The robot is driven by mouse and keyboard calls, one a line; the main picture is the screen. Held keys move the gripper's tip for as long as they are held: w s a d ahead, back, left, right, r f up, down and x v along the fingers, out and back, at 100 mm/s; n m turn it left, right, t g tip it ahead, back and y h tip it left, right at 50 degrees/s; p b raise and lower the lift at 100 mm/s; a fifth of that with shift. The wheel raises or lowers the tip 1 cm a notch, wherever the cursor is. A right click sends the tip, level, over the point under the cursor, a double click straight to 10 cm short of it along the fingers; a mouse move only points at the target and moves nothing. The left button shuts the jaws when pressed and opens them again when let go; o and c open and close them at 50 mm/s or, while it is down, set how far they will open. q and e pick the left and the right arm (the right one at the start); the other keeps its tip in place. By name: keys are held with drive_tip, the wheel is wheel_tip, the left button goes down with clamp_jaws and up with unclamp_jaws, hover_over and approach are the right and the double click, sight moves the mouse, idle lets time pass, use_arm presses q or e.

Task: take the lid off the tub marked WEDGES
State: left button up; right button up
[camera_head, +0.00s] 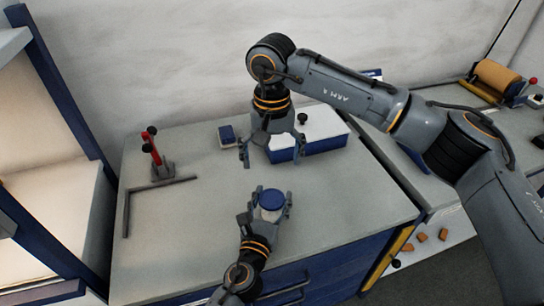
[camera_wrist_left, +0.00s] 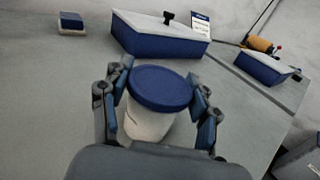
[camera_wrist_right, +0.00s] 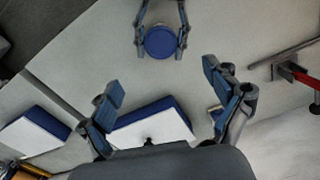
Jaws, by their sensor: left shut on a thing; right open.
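The tub (camera_wrist_left: 146,122) is white with a round blue lid (camera_wrist_left: 160,88) on top, and stands upright near the front middle of the bench. No WEDGES marking is readable on it. In the head view the lid (camera_head: 271,200) sits between the fingers of my left gripper (camera_head: 270,204), which is shut on the tub from the front, below the lid. My right gripper (camera_head: 272,147) is open and empty, above the bench behind the tub. In the right wrist view the lid (camera_wrist_right: 160,42) lies beyond the open fingers of my right gripper (camera_wrist_right: 168,105).
A blue box with a white lid and black knob (camera_head: 322,124) stands behind my right gripper. A small blue block (camera_head: 227,135), a red-handled tool (camera_head: 157,160) and a metal square (camera_head: 128,205) are at left. Bench space right of the tub (camera_head: 350,200) is clear.

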sight(271, 202)
wheel_tip(271, 202, down, 12)
idle(0.6)
use_arm(q)
drive_tip(key=shift+s+d, duration=0.1)
use_arm(e)
drive_tip(key=shift+s+d, duration=0.1)
drive_tip(key=shift+s, duration=0.05)
drive_tip(key=c, duration=1.6)
use_arm(q)
drive_tip(key=shift+d+r, duration=0.1)
drive_tip(key=shift+r, duration=0.05)
use_arm(e)
drive_tip(key=shift+s+f, duration=0.1)
clamp_jaws()
use_arm(q)
drive_tip(key=shift+s+d, duration=0.15)
use_arm(e)
drive_tip(key=shift+s, duration=0.15)
use_arm(q)
drive_tip(key=shift+r, duration=0.1)
use_arm(e)
drive_tip(key=shift+a, duration=0.2)
